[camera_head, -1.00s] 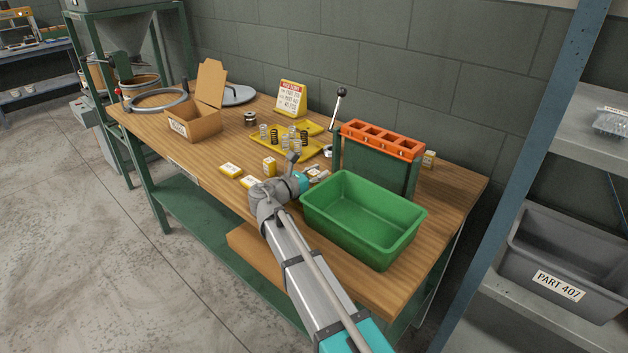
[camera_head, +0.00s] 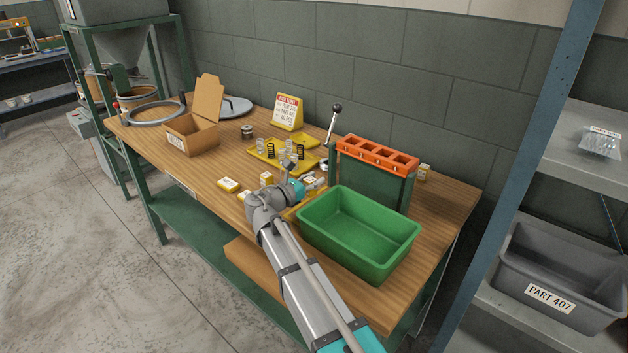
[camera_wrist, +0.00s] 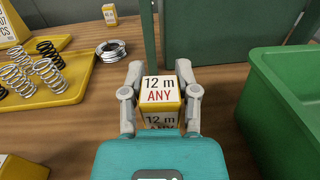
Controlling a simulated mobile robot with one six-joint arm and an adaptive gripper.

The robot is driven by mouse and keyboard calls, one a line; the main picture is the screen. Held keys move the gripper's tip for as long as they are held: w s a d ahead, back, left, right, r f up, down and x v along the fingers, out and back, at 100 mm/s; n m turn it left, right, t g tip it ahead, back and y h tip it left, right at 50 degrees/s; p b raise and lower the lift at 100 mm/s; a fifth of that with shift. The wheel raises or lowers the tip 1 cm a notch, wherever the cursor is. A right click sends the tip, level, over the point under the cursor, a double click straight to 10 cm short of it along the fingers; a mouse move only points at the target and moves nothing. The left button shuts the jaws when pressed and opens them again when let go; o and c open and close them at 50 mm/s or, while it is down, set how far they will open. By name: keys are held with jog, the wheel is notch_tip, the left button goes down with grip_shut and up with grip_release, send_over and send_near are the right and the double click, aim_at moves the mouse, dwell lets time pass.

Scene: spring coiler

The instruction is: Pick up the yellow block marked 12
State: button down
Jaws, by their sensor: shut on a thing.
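The yellow block marked 12 m ANY (camera_wrist: 159,92) stands between the two fingers of my gripper (camera_wrist: 160,88) in the wrist view. Its white label with black and red letters faces up, and a second label shows on its near side. My gripper is shut on it, one finger at each side. In the head view my gripper (camera_head: 308,184) is over the bench, left of the green bin; the block cannot be made out clearly there.
The green bin (camera_wrist: 262,100) is close on the right. The orange-topped rack (camera_head: 377,152) stands behind the bin. Other yellow blocks (camera_head: 228,185) lie on the bench (camera_head: 215,168).

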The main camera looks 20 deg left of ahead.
jog(key=s+d+r+p, duration=0.6)
jog(key=s+r+p, duration=0.3)
jog(key=s, duration=0.3)
jog(key=shift+s+d+r+p, duration=0.15)
jog(key=shift+d+r+p, duration=0.2)
jog(key=shift+r, duration=0.4)
